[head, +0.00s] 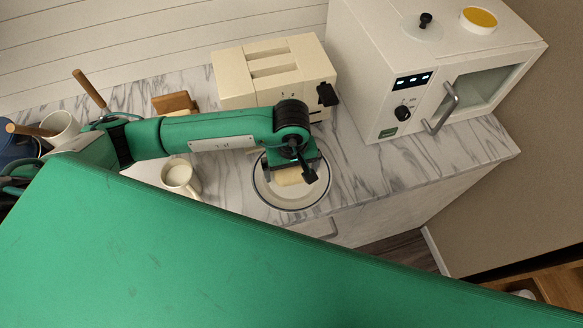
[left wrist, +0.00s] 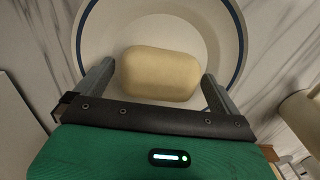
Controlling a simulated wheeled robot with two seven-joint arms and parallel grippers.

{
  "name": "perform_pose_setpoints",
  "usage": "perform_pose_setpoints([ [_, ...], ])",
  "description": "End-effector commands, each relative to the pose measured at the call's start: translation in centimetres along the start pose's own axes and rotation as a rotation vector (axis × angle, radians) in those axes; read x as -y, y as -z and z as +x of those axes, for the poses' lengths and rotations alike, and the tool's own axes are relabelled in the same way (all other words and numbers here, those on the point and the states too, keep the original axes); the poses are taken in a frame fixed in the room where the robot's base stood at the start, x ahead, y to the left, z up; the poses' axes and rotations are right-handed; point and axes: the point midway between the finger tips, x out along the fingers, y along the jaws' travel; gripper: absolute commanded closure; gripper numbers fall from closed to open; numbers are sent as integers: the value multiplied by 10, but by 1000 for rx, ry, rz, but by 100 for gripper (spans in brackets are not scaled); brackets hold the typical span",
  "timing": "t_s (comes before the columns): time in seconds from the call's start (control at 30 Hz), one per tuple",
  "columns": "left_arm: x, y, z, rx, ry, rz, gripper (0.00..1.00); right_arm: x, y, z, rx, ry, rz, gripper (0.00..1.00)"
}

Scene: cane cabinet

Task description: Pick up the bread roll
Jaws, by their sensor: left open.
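The bread roll (left wrist: 160,73) is pale tan and lies on a white plate with a dark blue rim (left wrist: 238,40). In the head view the roll (head: 289,177) shows partly under my left gripper (head: 304,180), on the plate (head: 268,193) near the counter's front edge. My left gripper (left wrist: 160,88) is open, with one finger on each side of the roll in the left wrist view. I cannot tell how far the fingertips are above the plate. My right gripper is in neither view.
A cream toaster (head: 240,80) stands behind the plate, and a white microwave (head: 390,110) is to its right. A mug (head: 180,178) stands left of the plate. A wooden block (head: 174,102) is near the toaster. The marble counter (head: 360,180) is clear right of the plate.

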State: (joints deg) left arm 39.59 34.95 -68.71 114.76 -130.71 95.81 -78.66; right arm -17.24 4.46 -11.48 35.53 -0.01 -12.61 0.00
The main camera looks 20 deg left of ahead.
Motion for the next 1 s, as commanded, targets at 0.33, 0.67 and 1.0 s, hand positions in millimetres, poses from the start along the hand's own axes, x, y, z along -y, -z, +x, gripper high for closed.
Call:
perform_pose_setpoints([
  [0.33, 0, 0, 2, 0, 0, 1, 22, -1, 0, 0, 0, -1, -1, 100],
  [0.67, 0, 0, 1, 0, -1, 0, 41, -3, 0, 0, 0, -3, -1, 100],
  [1.0, -1, 1, -23, -4, -4, 2, 41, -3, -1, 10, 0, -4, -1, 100],
])
